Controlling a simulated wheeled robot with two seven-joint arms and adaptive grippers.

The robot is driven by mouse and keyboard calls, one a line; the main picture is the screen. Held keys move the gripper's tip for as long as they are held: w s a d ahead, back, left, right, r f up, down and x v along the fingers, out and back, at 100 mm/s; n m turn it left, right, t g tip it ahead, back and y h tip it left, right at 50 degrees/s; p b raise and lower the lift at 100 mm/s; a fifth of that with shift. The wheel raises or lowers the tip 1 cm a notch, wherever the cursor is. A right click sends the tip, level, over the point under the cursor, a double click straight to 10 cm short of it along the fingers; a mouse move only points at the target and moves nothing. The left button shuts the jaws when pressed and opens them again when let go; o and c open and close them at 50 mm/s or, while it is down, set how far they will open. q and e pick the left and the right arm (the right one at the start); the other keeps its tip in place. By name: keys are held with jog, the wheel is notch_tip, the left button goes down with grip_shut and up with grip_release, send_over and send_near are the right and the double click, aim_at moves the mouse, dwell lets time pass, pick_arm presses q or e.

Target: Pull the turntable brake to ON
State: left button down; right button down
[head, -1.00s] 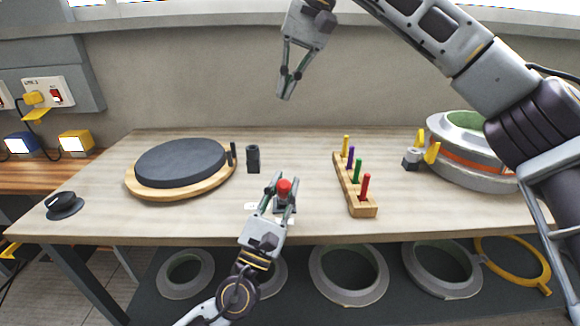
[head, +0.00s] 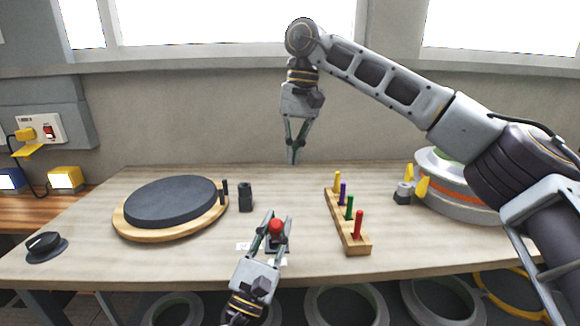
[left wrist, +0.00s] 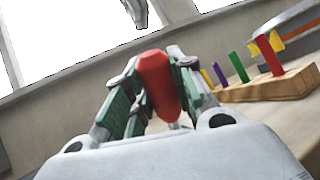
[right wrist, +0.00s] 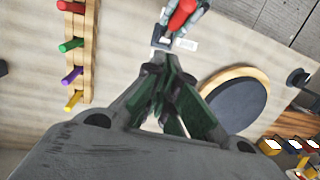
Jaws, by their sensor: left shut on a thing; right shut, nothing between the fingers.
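The brake lever has a red knob (head: 277,228) above a dark base (head: 277,249) near the table's front middle, with small white labels (head: 243,246) beside it. My left gripper (head: 273,226) is shut on the red knob; the fingers lie on both sides of it in the left wrist view (left wrist: 157,85). The label lettering is too small to read. The turntable (head: 172,201), a dark disc on a wooden base, stands at the left. My right gripper (head: 293,158) is shut and empty, pointing down above the back of the table.
A wooden rack (head: 347,226) with coloured pegs stands right of the lever. A dark cylinder (head: 245,197) stands beside the turntable. A round mould (head: 455,195) is at the right, a black knob (head: 45,246) at the left front. Ring moulds (head: 345,304) lie below the table.

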jog(key=s+a+f, duration=0.1)
jog(key=s+f, duration=0.1)
jog(key=f, duration=0.3)
jog(key=s+a+f, duration=0.1)
jog(key=s+f, duration=0.1)
jog(key=f, duration=0.4)
jog(key=shift+a+f, duration=0.15)
jog(key=shift+a, duration=0.2)
jog(key=shift+s+f, duration=0.1)
